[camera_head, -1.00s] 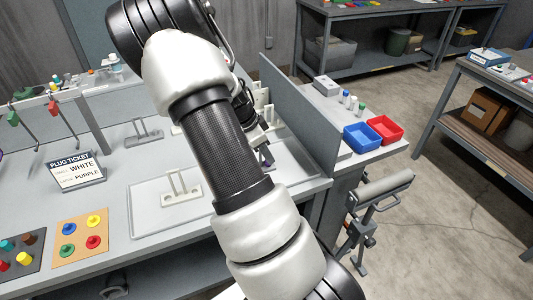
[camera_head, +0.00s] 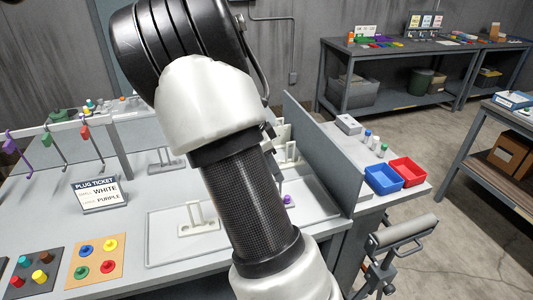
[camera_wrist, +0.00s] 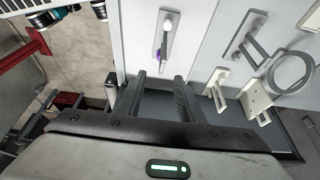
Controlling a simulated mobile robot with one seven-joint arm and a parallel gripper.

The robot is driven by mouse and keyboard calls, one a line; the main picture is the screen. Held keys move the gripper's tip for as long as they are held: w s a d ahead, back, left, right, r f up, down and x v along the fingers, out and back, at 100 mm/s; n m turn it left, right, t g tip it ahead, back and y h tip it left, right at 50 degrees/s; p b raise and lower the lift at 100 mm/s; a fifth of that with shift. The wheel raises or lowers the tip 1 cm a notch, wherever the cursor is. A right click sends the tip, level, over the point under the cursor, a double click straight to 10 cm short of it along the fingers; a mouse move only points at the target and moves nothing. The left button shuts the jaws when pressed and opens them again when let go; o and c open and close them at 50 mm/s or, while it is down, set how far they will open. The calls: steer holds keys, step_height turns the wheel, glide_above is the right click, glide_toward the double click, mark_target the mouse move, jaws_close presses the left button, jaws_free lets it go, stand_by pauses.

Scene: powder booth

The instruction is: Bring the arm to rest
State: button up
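My arm fills the middle of the head view, and my gripper is hidden behind it there. In the wrist view my gripper (camera_wrist: 160,82) shows two dark fingers standing apart with nothing between them. In the head view a purple piece (camera_head: 287,199) shows on the tray beside my arm.
The tray (camera_head: 160,240) carries a white bracket (camera_head: 198,229). A ticket (camera_head: 100,194) reads small white, large purple. A grey divider (camera_head: 318,150) stands right of the tray, with blue (camera_head: 383,180) and red (camera_head: 408,171) bins beyond. White brackets (camera_wrist: 258,98) stand right of my fingers.

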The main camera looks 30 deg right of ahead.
steer(key=v, duration=0.6)
steer(key=shift+a, duration=0.1)
